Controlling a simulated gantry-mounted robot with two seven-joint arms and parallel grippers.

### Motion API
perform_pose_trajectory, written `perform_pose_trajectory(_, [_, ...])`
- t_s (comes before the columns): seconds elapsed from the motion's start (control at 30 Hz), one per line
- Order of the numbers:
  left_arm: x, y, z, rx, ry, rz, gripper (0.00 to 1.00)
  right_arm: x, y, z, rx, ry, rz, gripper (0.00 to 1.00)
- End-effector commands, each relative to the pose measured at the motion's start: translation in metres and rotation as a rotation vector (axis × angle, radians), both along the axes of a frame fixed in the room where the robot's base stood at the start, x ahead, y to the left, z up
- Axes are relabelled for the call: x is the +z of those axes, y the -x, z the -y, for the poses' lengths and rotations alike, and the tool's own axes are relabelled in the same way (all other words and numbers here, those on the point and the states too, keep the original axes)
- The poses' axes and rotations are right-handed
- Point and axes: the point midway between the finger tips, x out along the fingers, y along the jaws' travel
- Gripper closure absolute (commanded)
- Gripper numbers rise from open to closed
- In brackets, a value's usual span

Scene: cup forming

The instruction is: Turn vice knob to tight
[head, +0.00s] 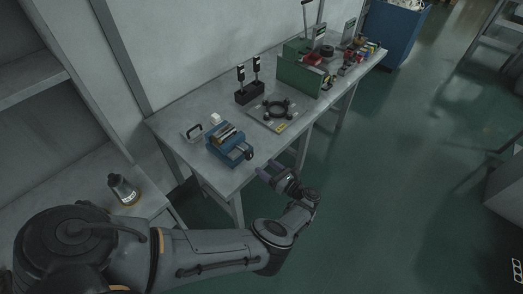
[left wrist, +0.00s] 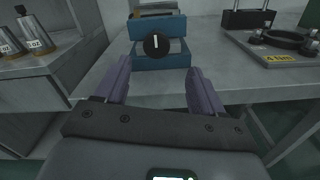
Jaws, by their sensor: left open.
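The blue vice (head: 228,142) stands on the grey workbench near its front edge. Its front face and round black knob (left wrist: 156,45) show in the left wrist view; a white line on the knob stands upright. My left gripper (head: 267,170) is in front of the bench edge, on the knob side of the vice and apart from it. In the left wrist view its two purple fingers (left wrist: 160,78) are spread with nothing between them, and the knob appears beyond the gap. My right gripper is not in view.
On the workbench (head: 178,127), a plate with a black ring (head: 277,110), a black block with two upright tools (head: 249,91) and a green machine (head: 300,75) stand beyond the vice. Labelled weights (left wrist: 36,35) sit on the left side surface. The floor in front is clear.

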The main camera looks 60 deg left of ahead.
Motion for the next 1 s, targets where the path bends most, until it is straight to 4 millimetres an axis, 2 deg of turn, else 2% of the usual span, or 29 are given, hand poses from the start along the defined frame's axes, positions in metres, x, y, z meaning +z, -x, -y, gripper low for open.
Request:
perform_pose_trajectory(0.17, [0.003, 0.0, -0.013, 0.007, 0.001, 0.011, 0.31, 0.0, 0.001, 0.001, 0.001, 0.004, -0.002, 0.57])
perform_pose_trajectory(0.7, [0.002, 0.018, -0.091, 0.006, 0.001, 0.008, 0.31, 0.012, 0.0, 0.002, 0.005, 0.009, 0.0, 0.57])
perform_pose_trajectory(1.0, [0.002, 0.021, -0.104, 0.004, 0.001, 0.008, 0.31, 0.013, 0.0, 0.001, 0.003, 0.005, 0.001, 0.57])
